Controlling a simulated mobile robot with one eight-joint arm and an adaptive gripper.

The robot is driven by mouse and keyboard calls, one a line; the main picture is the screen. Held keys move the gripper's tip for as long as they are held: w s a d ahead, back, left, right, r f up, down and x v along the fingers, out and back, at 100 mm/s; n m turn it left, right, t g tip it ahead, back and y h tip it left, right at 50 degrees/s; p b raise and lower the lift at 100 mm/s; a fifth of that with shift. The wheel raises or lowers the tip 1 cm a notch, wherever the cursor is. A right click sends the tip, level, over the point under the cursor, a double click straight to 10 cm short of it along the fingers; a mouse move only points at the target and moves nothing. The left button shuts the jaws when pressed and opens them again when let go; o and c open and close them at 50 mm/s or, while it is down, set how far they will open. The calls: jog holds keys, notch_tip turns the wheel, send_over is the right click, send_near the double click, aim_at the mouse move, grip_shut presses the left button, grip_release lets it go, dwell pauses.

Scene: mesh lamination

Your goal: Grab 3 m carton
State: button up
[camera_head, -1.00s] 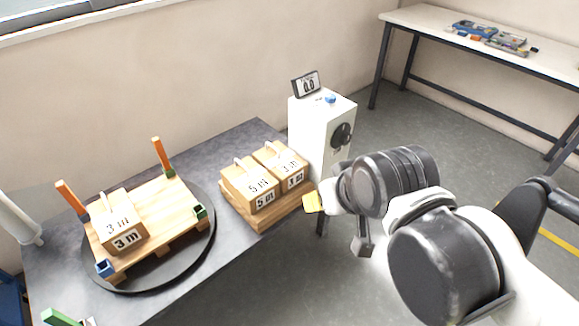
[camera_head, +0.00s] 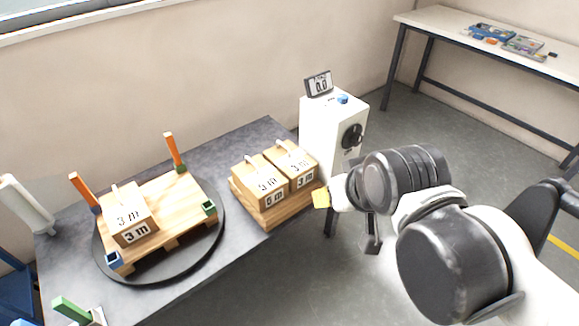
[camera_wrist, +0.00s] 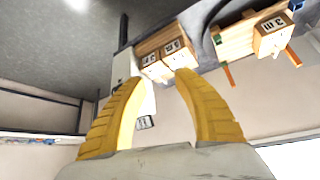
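A 3 m carton (camera_head: 298,165) stands beside a 5 m carton (camera_head: 262,183) on a low wooden stand (camera_head: 268,217) at the table's right end. Both are tan boxes with pale handles on top. Another 3 m carton (camera_head: 128,214) sits on a wooden pallet (camera_head: 174,212) at left. My gripper's yellow finger (camera_head: 321,198) is just right of the stand, apart from the cartons. In the wrist view my gripper (camera_wrist: 160,77) is open and empty, its two yellow fingers spread. The stand's cartons show beyond the fingertips, partly covered by the right finger.
The pallet lies on a black round turntable (camera_head: 214,240) with orange posts (camera_head: 174,152). A white machine (camera_head: 332,128) with a small display (camera_head: 319,84) stands close behind the stand's cartons. A long bench (camera_head: 440,25) is at the back right. Open floor lies between.

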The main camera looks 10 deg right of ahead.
jog(key=w+f+n+t+y, duration=0.2)
jog(key=w+f+t, duration=0.1)
jog(key=w, duration=2.5)
jog(key=w+d+f+t+y, duration=0.1)
jog(key=w+d+f, duration=0.2)
jog(key=w+f, duration=0.85)
jog(key=t, duration=0.2)
send_near(290, 154)
jog(key=shift+w+d+r+n+p, duration=0.2)
jog(key=shift+r+n+p, duration=0.15)
jog(key=shift+r, duration=0.4)
jog(key=shift+w+f, duration=0.1)
jog(key=shift+f, duration=0.2)
jog(key=x, duration=0.4)
jog(key=shift+w+a+f+p, duration=0.1)
jog(key=shift+w+f+p, duration=0.2)
jog(key=shift+f+p, duration=0.05)
jog(key=b+x, duration=0.2)
jog(key=x, duration=0.1)
jog(key=b+x, duration=0.1)
jog(key=x, duration=0.1)
jog(key=shift+s+a+f, duration=0.1)
jog(key=shift+a+f, duration=0.2)
jog(key=shift+a, duration=0.05)
jog(key=shift+w, duration=0.25)
